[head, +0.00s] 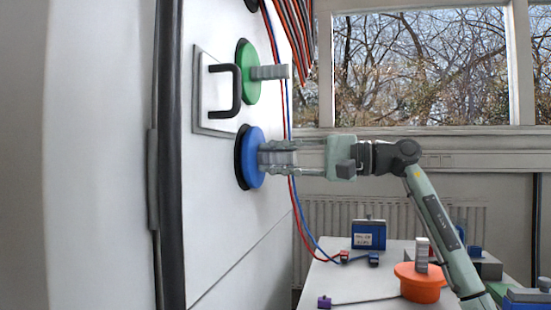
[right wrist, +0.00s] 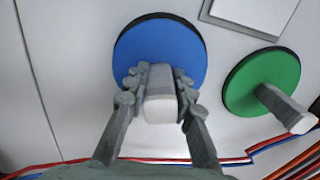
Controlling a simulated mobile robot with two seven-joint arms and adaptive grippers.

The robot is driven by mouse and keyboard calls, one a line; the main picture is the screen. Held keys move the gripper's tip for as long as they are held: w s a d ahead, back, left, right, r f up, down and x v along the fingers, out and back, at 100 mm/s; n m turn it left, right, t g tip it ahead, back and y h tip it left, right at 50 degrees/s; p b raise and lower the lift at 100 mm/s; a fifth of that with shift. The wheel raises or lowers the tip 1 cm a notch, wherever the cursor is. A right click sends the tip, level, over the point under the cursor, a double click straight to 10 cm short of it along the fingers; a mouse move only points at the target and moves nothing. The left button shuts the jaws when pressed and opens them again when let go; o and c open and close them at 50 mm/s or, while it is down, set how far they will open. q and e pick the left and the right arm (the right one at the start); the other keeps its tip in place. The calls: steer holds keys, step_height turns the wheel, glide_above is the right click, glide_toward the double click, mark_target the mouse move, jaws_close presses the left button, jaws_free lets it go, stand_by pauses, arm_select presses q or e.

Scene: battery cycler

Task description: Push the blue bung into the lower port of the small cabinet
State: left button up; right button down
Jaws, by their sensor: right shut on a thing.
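The blue bung (head: 254,157) is a round blue disc with a grey block handle, at the lower port of the white cabinet (head: 225,230). A black ring shows behind its disc. I cannot tell how deep it sits. My right gripper (head: 266,157) is shut on the handle, coming straight at the cabinet face from the right. In the right wrist view the fingers (right wrist: 160,78) flank the pale handle (right wrist: 159,105) in front of the blue disc (right wrist: 160,48). The port opening is hidden behind the disc. My left gripper is out of view.
A green bung (head: 248,72) sits in the port above, its handle (head: 270,72) sticking out. A black pull handle (head: 228,92) is close beside both. Red and blue cables hang behind.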

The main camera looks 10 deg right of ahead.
mark_target(297, 158)
steer(key=shift+w+a+r, duration=0.15)
steer(key=shift+w+a, duration=0.05)
steer(key=shift+a, duration=0.35)
steer(key=c, duration=1.2)
jaws_free()
steer(key=o, duration=1.2)
steer(key=shift+d, duration=0.15)
steer(key=shift+b+v, duration=0.75)
steer(key=shift+v, duration=1.75)
steer(key=shift+b+v, duration=0.6)
steer(key=shift+v, duration=2.3)
